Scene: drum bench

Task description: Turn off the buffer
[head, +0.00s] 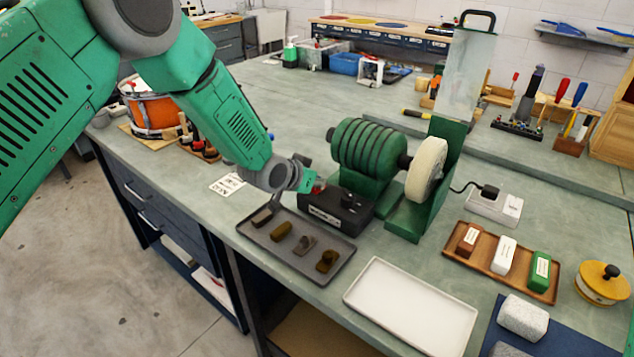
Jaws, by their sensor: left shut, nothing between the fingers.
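The buffer (370,148) is a green ribbed motor with a pale round wheel (426,168) on its right side. Its dark control box (335,212) sits in front of the motor, with a label on the front face and a dark knob on top. A small red part (318,186) shows at the box's left end. My left gripper (308,186) is shut and empty, right at that red part. I cannot tell whether it touches. My left arm comes in from the upper left. My right gripper is out of view.
A dark tray (340,262) with several small brown and grey pieces lies in front of the box. An empty white tray (410,308) is to its right. A wooden tray (480,279) holds three bars. A tall guard (466,75) stands behind the wheel. A power strip (494,207) is at right.

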